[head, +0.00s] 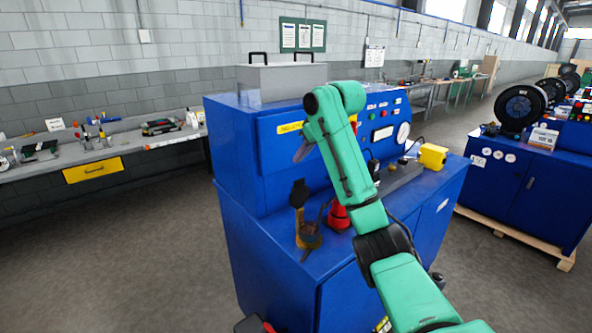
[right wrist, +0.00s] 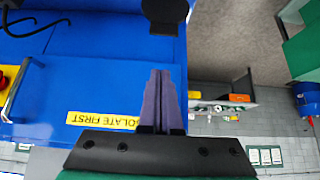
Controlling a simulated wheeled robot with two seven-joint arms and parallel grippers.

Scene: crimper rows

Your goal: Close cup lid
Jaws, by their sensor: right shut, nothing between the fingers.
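A small dark olive-brown cup (head: 309,236) stands on the front ledge of the blue cabinet. Its dark lid (head: 299,194) stands up above the cup at its left side, so the lid is open. My right gripper (head: 302,152) is above the lid and apart from it, in front of the cabinet's upper panel. In the right wrist view its two purple-grey fingers (right wrist: 160,80) are shut together with nothing between them. A dark rounded piece (right wrist: 165,12) shows beyond the fingertips there, perhaps the lid. My left gripper does not show.
A red object (head: 338,216) stands right of the cup, partly behind my right arm. The blue cabinet (head: 262,235) rises behind the ledge, with a grey box (head: 280,82) on top. Open floor lies to the left.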

